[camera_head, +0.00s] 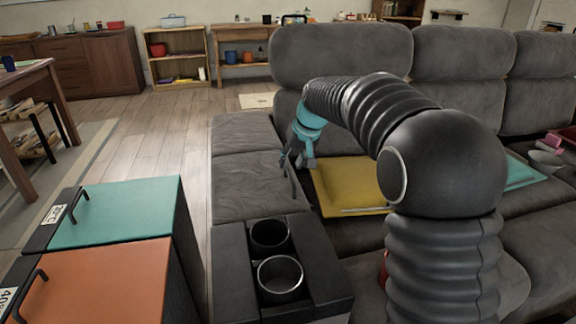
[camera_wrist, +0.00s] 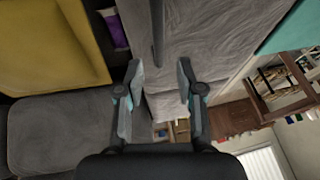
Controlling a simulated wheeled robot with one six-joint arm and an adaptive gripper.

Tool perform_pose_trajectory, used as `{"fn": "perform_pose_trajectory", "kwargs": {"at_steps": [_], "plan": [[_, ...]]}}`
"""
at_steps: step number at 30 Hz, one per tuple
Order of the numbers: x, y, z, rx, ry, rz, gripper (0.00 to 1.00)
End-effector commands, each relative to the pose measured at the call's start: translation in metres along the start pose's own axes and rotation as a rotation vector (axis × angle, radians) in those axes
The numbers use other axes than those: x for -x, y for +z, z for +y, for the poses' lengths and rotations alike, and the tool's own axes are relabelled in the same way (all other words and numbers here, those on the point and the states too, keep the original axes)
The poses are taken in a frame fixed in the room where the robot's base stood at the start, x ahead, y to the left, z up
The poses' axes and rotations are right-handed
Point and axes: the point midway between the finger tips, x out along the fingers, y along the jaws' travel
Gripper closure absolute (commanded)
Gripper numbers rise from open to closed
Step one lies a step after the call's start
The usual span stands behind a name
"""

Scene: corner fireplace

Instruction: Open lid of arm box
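The arm box's grey fabric lid (camera_head: 245,188) lies at the left end of the sofa, behind the cup holders, and looks flat. A thin dark handle (camera_head: 293,182) stands along its right side. My gripper (camera_head: 297,158) is over that side of the lid, near the handle. In the wrist view my gripper (camera_wrist: 159,66) is open, its two fingers apart with nothing gripped. The dark handle (camera_wrist: 157,32) runs down toward the space between the fingertips, against the grey lid (camera_wrist: 215,30). I cannot tell whether a finger touches it.
A yellow cushion (camera_head: 347,185) lies right of the box. Two cup holders (camera_head: 279,274) sit in front of it. Teal-lidded (camera_head: 120,212) and orange-lidded (camera_head: 95,285) boxes stand at left. A purple item (camera_wrist: 115,28) shows in a dark gap beside the lid. Wooden floor lies open behind.

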Motion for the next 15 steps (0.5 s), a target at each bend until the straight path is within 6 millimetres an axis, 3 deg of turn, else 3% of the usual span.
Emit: {"fn": "perform_pose_trajectory", "kwargs": {"at_steps": [6, 15], "plan": [[-0.019, 0.000, 0.000, 0.000, 0.000, -0.001, 0.63], [-0.022, 0.000, 0.000, 0.000, 0.000, 0.000, 0.63]]}}
